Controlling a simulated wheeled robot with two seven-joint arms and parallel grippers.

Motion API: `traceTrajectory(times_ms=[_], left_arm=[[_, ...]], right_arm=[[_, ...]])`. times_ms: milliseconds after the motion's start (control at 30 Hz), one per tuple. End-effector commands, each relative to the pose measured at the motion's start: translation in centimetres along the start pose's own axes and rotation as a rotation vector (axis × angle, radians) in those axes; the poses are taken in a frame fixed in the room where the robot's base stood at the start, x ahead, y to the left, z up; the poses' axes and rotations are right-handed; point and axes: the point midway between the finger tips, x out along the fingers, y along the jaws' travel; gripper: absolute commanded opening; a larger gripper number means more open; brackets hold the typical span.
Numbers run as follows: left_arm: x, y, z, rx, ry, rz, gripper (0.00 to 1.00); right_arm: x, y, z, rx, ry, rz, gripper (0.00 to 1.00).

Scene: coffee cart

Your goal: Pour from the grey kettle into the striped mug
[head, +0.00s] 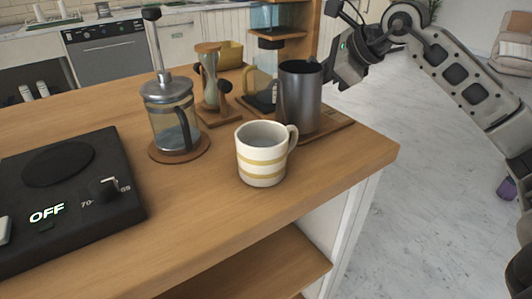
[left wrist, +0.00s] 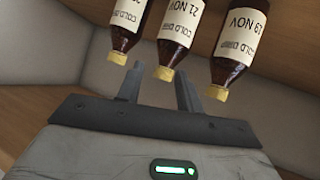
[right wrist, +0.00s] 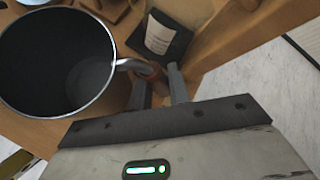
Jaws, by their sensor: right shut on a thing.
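The striped mug (head: 260,165), cream with yellow bands, stands upright near the counter's front edge in the head view, handle to the right. The grey kettle (head: 299,100), a dark metal pitcher, is upright just behind and right of it, at the wooden board (head: 335,124); I cannot tell if it touches the board. My right gripper (head: 330,70) is shut on the kettle's handle. The right wrist view shows the kettle's open top (right wrist: 60,60) and the gripper (right wrist: 158,88) at its handle. My left gripper (left wrist: 160,88) is open and empty, outside the head view.
A French press (head: 172,115) and an hourglass-shaped brewer (head: 210,85) stand left of the kettle. A coffee maker (head: 265,75) is behind. Several brown bottles (left wrist: 180,30) are beyond my left gripper.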

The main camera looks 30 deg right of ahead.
Motion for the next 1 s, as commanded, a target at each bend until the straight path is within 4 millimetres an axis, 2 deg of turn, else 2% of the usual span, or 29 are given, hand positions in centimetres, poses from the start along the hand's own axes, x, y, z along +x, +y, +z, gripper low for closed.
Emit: traceTrajectory(times_ms=[633, 1000], left_arm=[[-2.2, 0.6, -3.8, 0.000, 0.000, 0.000, 0.36], [-2.3, 0.7, -3.9, 0.000, 0.000, 0.000, 0.36]], right_arm=[[-3.3, -1.9, 3.3, 0.000, -0.003, -0.004, 0.00], [-3.4, -1.9, 3.4, 0.000, -0.003, -0.003, 0.00]])
